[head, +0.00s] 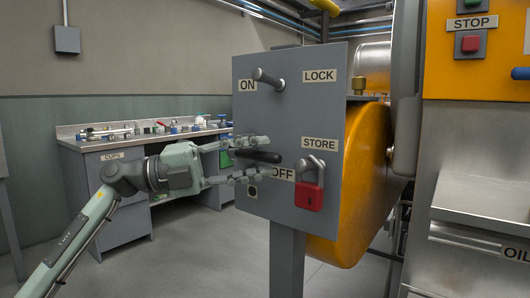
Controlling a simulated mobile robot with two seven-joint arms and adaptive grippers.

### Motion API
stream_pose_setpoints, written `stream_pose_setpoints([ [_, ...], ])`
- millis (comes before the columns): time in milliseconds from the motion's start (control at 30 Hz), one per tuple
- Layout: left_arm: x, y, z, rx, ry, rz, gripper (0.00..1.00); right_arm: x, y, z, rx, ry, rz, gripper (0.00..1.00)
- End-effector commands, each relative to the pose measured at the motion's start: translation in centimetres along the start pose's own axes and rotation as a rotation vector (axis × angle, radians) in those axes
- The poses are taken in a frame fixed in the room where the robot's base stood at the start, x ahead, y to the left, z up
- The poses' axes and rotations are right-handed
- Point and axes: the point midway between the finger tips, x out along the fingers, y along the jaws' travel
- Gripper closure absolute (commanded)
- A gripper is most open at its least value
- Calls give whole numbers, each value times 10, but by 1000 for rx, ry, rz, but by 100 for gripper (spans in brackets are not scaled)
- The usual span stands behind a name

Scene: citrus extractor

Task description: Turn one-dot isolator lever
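The grey isolator panel (300,112) stands on a post in the middle of the head view, with ON at upper left and OFF lower down. A black lever handle (262,157) sticks out from its lower left half. My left gripper (267,159) comes from the left, its fingers apart above and below the handle. I see a gap between fingers and handle; contact at the base is unclear. A small dark round mark (252,191) sits below the lower finger; I cannot make out its details. My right gripper is out of view.
A metal peg (268,78) sticks out near ON and LOCK. A red padlock (309,196) hangs below STORE, close right of my fingers. A yellow housing (350,190) stands behind the panel. A cluttered workbench (110,143) is behind my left arm.

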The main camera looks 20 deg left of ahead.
Motion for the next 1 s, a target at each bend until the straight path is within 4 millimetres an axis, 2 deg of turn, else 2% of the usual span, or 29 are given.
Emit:
stream_pose_setpoints([
  [133, 14, -1, 0, 0, 0, -2, 63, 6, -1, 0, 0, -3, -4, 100],
  [433, 18, 0, 0, 0, -1, -1, 63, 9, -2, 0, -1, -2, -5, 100],
  [467, 18, 0, 0, 0, -1, -1, 64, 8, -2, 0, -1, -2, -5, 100],
  [733, 17, 0, 0, -1, -1, -1, 98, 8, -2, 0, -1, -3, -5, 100],
  [1000, 17, 0, 0, -1, -1, -1, 100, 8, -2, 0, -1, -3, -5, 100],
])
